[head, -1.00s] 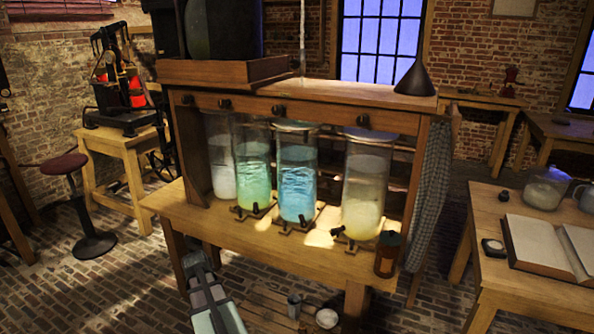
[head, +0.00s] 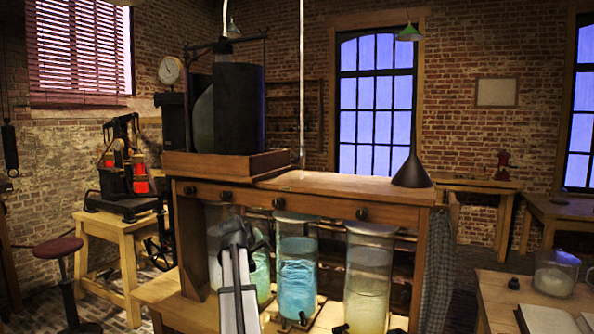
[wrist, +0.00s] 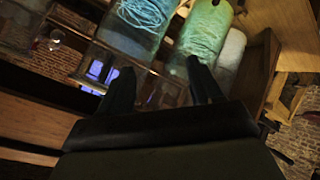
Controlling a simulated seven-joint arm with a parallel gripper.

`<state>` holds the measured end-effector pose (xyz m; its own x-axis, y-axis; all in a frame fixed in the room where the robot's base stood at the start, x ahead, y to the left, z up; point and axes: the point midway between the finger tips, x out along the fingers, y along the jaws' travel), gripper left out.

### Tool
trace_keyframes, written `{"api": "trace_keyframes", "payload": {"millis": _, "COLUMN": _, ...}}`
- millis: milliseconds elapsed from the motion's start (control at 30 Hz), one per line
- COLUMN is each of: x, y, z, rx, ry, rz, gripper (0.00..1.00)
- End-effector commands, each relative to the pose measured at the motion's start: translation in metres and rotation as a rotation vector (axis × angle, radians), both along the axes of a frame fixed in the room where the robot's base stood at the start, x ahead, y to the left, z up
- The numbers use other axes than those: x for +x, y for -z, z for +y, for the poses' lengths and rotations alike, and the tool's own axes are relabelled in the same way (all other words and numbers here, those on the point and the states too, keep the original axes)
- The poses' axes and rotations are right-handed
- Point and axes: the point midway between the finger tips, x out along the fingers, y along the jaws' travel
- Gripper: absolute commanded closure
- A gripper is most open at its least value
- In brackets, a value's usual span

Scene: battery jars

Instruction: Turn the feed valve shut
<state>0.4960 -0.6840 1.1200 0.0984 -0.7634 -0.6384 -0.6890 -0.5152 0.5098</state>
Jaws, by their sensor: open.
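I cannot tell which of these, or of the small taps below the jars, is the feed valve. My gripper (head: 235,228) is raised in front of the rail's left half, overlapping the green jar (head: 262,270) and possibly hiding part of a knob. In the wrist view my gripper (wrist: 160,82) is open, its two dark fingers apart with nothing held between them.
The blue jar (head: 297,270) and cloudy yellowish jar (head: 368,280) stand below the rail. A dark cylinder (head: 238,110) sits in a wooden tray on top, and a dark funnel (head: 411,165) stands at the right end. A red stool (head: 58,248) is at left.

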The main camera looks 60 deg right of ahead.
Motion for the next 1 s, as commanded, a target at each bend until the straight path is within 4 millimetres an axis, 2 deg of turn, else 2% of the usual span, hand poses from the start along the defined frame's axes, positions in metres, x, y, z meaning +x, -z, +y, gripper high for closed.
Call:
{"api": "trace_keyframes", "payload": {"millis": 33, "x": -0.003, "y": -0.029, "z": -0.013, "rx": -0.045, "ry": -0.001, "rz": 0.017, "gripper": 0.36}}
{"api": "trace_keyframes", "payload": {"millis": 100, "x": -0.010, "y": -0.063, "z": -0.024, "rx": -0.104, "ry": -0.006, "rz": 0.054, "gripper": 0.36}}
{"api": "trace_keyframes", "payload": {"millis": 267, "x": -0.020, "y": -0.134, "z": -0.042, "rx": -0.233, "ry": -0.028, "rz": 0.162, "gripper": 0.36}}
{"api": "trace_keyframes", "payload": {"millis": 400, "x": -0.023, "y": -0.200, "z": -0.058, "rx": -0.359, "ry": -0.063, "rz": 0.335, "gripper": 0.36}}
{"api": "trace_keyframes", "payload": {"millis": 433, "x": -0.024, "y": -0.209, "z": -0.062, "rx": -0.382, "ry": -0.073, "rz": 0.384, "gripper": 0.36}}
{"api": "trace_keyframes", "payload": {"millis": 600, "x": -0.024, "y": -0.242, "z": -0.083, "rx": -0.479, "ry": -0.131, "rz": 0.681, "gripper": 0.36}}
{"api": "trace_keyframes", "payload": {"millis": 800, "x": -0.026, "y": -0.273, "z": -0.092, "rx": -0.556, "ry": -0.218, "rz": 1.089, "gripper": 0.36}}
{"api": "trace_keyframes", "payload": {"millis": 1000, "x": -0.025, "y": -0.285, "z": -0.092, "rx": -0.567, "ry": -0.322, "rz": 1.400, "gripper": 0.36}}
